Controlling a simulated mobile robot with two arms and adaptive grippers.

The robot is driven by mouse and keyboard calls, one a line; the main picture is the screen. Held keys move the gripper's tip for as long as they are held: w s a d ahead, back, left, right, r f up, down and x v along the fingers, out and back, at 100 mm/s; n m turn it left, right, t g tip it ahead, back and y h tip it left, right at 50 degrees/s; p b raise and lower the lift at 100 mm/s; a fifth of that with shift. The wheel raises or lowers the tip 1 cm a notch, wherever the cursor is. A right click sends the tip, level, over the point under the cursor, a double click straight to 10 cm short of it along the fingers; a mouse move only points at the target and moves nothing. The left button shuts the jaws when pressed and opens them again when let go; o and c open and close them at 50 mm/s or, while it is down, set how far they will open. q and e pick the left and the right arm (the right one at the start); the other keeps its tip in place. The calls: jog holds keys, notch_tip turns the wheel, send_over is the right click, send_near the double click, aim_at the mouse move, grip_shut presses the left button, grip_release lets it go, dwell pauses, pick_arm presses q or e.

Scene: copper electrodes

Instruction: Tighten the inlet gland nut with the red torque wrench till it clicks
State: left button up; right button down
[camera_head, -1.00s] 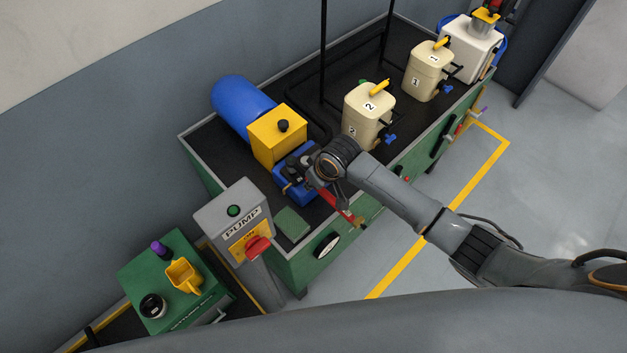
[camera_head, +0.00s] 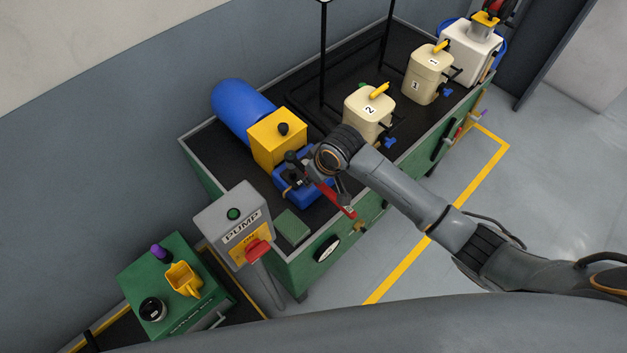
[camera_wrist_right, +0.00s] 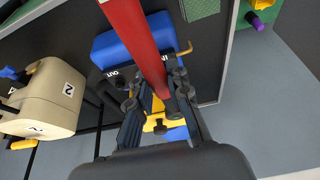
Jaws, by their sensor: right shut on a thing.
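My right gripper (camera_head: 318,181) is shut on the red torque wrench (camera_head: 338,199), beside the blue pump block (camera_head: 290,196). In the right wrist view, the fingers (camera_wrist_right: 158,103) close around the red bar (camera_wrist_right: 135,38), which runs out past the top edge. The blue block (camera_wrist_right: 112,50) there carries IN and OUT labels, and a thin brass piece (camera_wrist_right: 181,51) sticks out by the IN label. I cannot make out the inlet gland nut or whether the wrench is on it; wrench and gripper cover much of that area. My left gripper is not in view.
A yellow box (camera_head: 277,140) and a blue cylinder (camera_head: 243,112) stand behind the block. A grey PUMP post (camera_head: 232,220) with a red switch stands in front at left. Beige canisters 2 (camera_head: 367,118) and 1 (camera_head: 428,78) stand to the right on the bench.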

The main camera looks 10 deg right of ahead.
jog(key=shift+r, duration=4.6)
